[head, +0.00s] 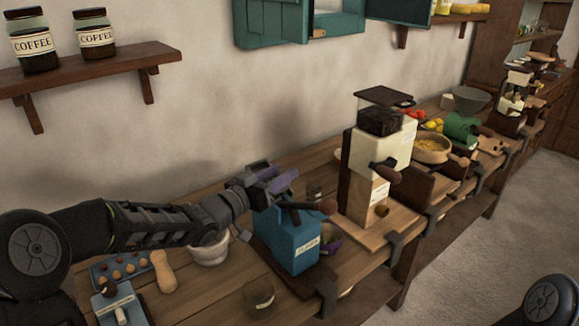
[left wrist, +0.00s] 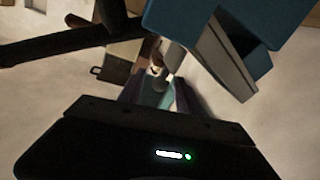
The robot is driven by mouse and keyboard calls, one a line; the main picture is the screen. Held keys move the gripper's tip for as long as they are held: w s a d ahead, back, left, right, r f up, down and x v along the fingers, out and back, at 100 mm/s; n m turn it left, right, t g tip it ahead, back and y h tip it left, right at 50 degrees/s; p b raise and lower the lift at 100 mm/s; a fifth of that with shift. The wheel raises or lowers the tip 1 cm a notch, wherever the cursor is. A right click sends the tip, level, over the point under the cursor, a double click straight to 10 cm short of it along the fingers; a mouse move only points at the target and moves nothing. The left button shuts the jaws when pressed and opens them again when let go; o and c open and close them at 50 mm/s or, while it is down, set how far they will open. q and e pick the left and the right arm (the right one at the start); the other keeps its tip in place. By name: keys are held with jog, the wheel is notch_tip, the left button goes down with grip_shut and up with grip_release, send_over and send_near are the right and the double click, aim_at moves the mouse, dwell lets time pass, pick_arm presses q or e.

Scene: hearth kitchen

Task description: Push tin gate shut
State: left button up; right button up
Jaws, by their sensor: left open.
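My left gripper (head: 272,180) is over the top of a blue box-shaped machine (head: 293,243) with a pale label and a wooden-knobbed crank. Its fingers are apart, and nothing shows held between them. In the left wrist view, the fingers (left wrist: 158,92) point past a blue body (left wrist: 178,22), with a grey plate (left wrist: 228,65) slanting from it to the right of the fingers. Whether this plate is the tin gate, and whether it is open, I cannot tell. My right gripper is out of view.
The wooden counter (head: 215,285) holds a white bowl (head: 209,250), a blue tray (head: 122,268) and a dark round pot (head: 258,297) near the blue machine. A cream grinder (head: 383,150) stands to its right. A shelf with coffee jars (head: 33,42) hangs above left.

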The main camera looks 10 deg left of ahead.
aim_at(284, 171)
pick_arm(q)
jog(key=shift+x, duration=1.8)
jog(key=shift+s, duration=0.1)
jog(key=shift+c, duration=0.2)
grip_shut()
